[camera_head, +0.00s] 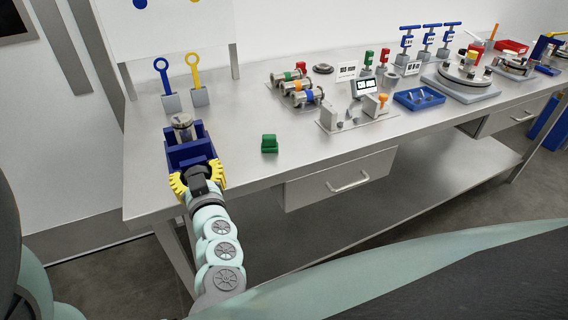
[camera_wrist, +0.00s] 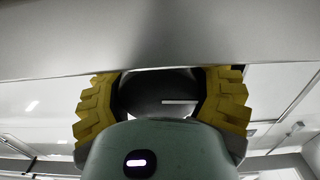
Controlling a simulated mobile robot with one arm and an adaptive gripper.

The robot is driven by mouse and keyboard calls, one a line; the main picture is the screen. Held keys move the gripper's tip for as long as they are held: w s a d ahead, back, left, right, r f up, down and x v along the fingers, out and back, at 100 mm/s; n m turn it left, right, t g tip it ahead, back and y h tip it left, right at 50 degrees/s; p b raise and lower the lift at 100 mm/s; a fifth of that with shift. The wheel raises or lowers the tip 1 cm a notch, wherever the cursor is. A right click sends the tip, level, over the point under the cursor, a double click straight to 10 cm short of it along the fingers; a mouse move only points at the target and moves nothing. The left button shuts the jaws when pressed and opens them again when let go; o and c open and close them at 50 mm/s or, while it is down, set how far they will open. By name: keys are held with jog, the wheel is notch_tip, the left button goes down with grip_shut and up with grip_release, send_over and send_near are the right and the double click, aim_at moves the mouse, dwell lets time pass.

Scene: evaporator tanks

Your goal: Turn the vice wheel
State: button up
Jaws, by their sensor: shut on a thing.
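The blue vice (camera_head: 190,153) stands at the front left edge of the steel workbench, with a grey metal cylinder (camera_head: 182,122) upright in its jaws. My gripper (camera_head: 197,178) is at the front of the vice, its yellow fingers spread to either side and closed around the vice wheel. The wheel itself is mostly hidden in the head view by my gripper. In the wrist view my yellow fingers (camera_wrist: 162,92) sit left and right of a dark rounded shape, just under the bench edge; I cannot tell how much of that shape is the wheel.
The steel workbench (camera_head: 240,172) has a drawer (camera_head: 340,182) below its front edge. A green block (camera_head: 269,144) lies right of the vice. Blue and yellow ring-topped tools (camera_head: 168,85) stand behind it. Pipe fittings, a blue tray (camera_head: 419,98) and other fixtures fill the right side.

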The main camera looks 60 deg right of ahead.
jog(key=shift+w+a+n+b, duration=0.1)
jog(key=shift+n+b, duration=0.35)
jog(key=shift+n, duration=0.45)
jog(key=shift+r+n, duration=0.1)
jog(key=shift+n, duration=0.2)
jog(key=o, duration=1.2)
jog(key=v, duration=1.2)
jog(key=shift+s, duration=0.25)
